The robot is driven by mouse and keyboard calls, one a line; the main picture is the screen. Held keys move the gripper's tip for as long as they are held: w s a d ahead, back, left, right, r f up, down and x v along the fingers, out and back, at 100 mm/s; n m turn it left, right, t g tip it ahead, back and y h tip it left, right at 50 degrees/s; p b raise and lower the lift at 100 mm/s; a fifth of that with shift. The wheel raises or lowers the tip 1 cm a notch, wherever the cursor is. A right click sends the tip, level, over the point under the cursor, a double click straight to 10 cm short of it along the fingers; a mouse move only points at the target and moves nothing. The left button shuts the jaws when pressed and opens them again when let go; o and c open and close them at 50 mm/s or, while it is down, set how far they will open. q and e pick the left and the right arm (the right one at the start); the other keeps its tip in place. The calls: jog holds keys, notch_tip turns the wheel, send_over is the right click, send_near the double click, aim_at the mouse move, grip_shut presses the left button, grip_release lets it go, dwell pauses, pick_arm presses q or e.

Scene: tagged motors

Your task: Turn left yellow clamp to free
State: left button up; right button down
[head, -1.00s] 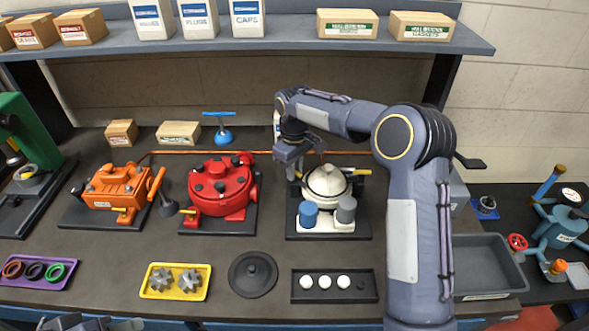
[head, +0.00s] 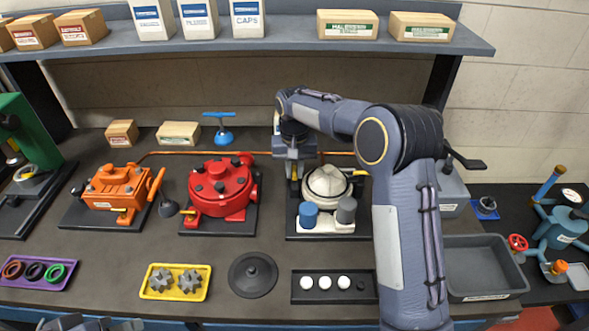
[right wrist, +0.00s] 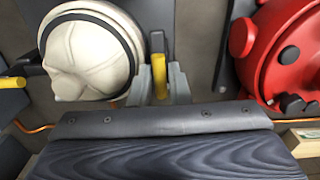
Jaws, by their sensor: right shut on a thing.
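The white domed motor (head: 327,181) stands on a dark base plate at the middle of the bench. Its left yellow clamp (right wrist: 160,75) is between the fingers of my right gripper (right wrist: 158,84) in the right wrist view, beside the dome. In the head view my right gripper (head: 293,172) comes down at the dome's left side and largely hides this clamp. It is shut on the clamp. The right yellow clamp (head: 357,172) sticks out on the dome's other side; it also shows in the right wrist view (right wrist: 12,83). My left gripper (head: 90,324) only peeks in at the bottom edge.
A red motor (head: 220,188) stands close left of the white one, with an orange motor (head: 117,188) further left. A blue and a grey cylinder sit at the white motor's front. A black tray (head: 313,297) and a dark lid (head: 252,274) lie in front.

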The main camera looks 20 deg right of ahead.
aim_at(295, 171)
jog(key=shift+m, duration=0.4)
jog(key=c, duration=1.4)
grip_release()
jog(key=shift+o, duration=0.2)
notch_tip(295, 171, up, 7)
jog(key=shift+b, duration=0.45)
jog(key=shift+r, duration=0.45)
jog(key=shift+d, duration=0.1)
